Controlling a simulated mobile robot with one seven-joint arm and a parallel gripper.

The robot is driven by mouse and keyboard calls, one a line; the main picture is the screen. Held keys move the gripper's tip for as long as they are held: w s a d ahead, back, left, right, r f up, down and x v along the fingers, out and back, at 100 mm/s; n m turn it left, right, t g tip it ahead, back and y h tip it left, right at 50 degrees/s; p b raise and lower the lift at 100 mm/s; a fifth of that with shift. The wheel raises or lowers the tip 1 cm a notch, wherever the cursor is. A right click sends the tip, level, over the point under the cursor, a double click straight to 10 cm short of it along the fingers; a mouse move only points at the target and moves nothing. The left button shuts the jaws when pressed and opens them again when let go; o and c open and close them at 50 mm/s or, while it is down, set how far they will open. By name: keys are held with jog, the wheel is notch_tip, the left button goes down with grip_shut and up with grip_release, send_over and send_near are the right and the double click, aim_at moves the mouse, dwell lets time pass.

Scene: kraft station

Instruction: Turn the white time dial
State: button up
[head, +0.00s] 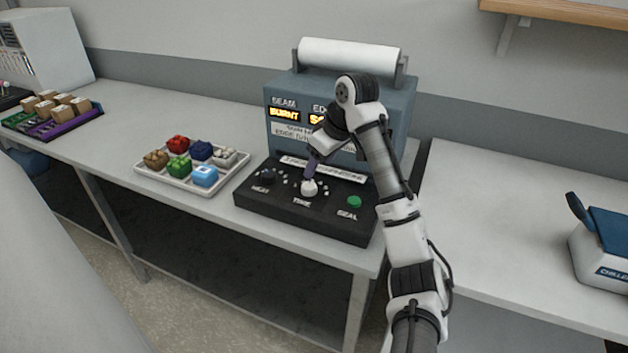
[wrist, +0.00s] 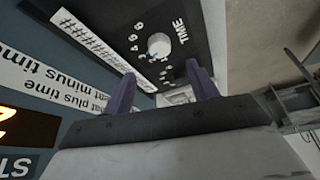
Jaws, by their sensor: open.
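The white time dial (head: 309,188) sits in the middle of the black control panel (head: 290,215), behind the word TIME. It also shows in the wrist view (wrist: 159,46), with a small blue mark on it and white dots and numbers around it. My gripper (head: 311,164) is just above the dial in the head view, pointing down. In the wrist view, its two purple fingers (wrist: 162,82) are apart with nothing between them. The dial appears beyond the fingertips, and I see no contact.
The dark heat knob (head: 267,177) is left of the dial and the green seal button (head: 354,201) right. The blue-grey machine body (head: 397,115) rises behind, its screen (head: 285,114) reading SEAM BURNT. A tray (head: 146,177) of coloured blocks stands left.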

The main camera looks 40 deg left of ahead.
jog(key=v, duration=0.5)
jog(key=shift+r, duration=0.25)
